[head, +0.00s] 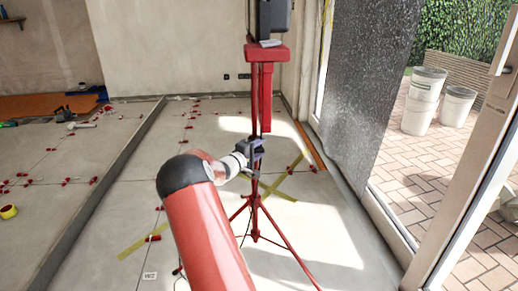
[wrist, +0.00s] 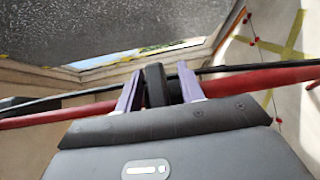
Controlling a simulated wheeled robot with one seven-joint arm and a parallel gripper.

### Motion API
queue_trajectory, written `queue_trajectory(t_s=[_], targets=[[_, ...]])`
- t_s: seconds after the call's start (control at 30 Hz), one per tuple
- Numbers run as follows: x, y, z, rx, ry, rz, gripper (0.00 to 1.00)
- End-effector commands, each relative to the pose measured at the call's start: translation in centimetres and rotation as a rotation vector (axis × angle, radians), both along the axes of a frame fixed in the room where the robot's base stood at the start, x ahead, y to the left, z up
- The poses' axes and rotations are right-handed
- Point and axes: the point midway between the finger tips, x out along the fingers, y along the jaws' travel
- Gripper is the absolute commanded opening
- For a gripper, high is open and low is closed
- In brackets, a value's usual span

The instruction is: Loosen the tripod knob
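The red tripod (head: 254,215) stands on the tiled floor with its legs spread. In the wrist view its red pole (wrist: 60,115) runs across the picture behind my fingers. The black knob (wrist: 156,86) shows between my two purple fingers, with a narrow gap on each side of it. My gripper (wrist: 158,90) is open; I cannot tell how deep the knob sits between the fingers. In the head view my gripper (head: 254,150) is at the pole about mid-height, and the knob is hidden or too small to make out there.
A thin black cable (wrist: 228,70) runs along the pole in the wrist view. Yellow tape (head: 145,240) and several red tile clips (head: 153,238) lie on the floor. A grey sheet (head: 352,80) hangs at the doorway on the right. White buckets (head: 421,101) stand outside.

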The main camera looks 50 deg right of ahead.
Motion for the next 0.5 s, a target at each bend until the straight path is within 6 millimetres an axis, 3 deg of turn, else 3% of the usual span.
queue_trajectory(t_s=[0.17, 0.5], targets=[[0.00, -0.01, -0.01, 0.000, 0.000, 0.000, 0.38], [-0.01, 0.02, -0.01, 0.000, -0.001, 0.000, 0.00]])
